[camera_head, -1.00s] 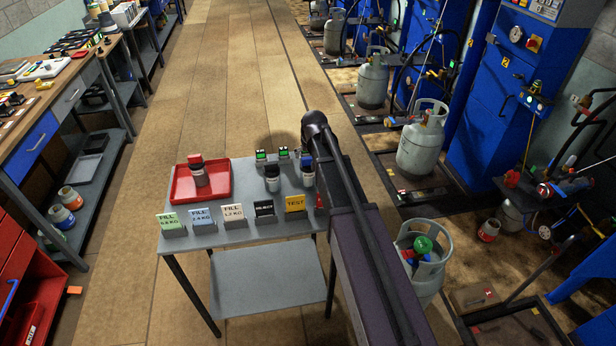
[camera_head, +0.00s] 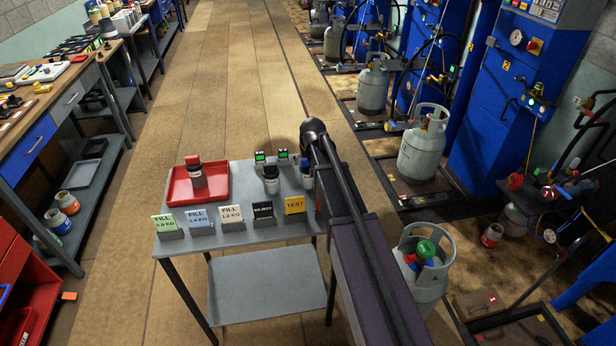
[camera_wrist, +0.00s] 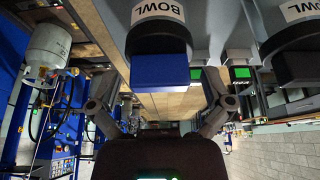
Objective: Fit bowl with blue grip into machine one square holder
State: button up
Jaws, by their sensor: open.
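The bowl with the blue grip (camera_wrist: 158,52) is in the upper middle of the wrist view, labelled BOWL, its picture upside down. It stands on the small grey table, and in the head view the bowl (camera_head: 306,179) is partly hidden by my arm. My gripper (camera_wrist: 158,80) is open, its two fingers apart on either side of the blue grip, with no clear contact. In the head view my gripper is hidden behind my arm. I cannot make out machine one's square holder; a plate marked 1 (camera_head: 491,298) lies at the lower right.
A second bowl with a dark grip (camera_wrist: 296,68) stands close beside it. The grey table (camera_head: 245,225) also bears a red tray (camera_head: 222,190) with a red-topped item and several label cards. Gas cylinders (camera_head: 422,150) and blue machines (camera_head: 492,100) line the right. The left aisle is free.

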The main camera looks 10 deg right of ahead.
jog(key=shift+c, duration=0.2)
jog(key=c, duration=1.3)
jog(key=shift+o, duration=0.2)
jog(key=shift+r, duration=0.15)
notch_tip(320, 180, up, 10)
jog(key=p, duration=1)
jog(key=shift+f, duration=0.2)
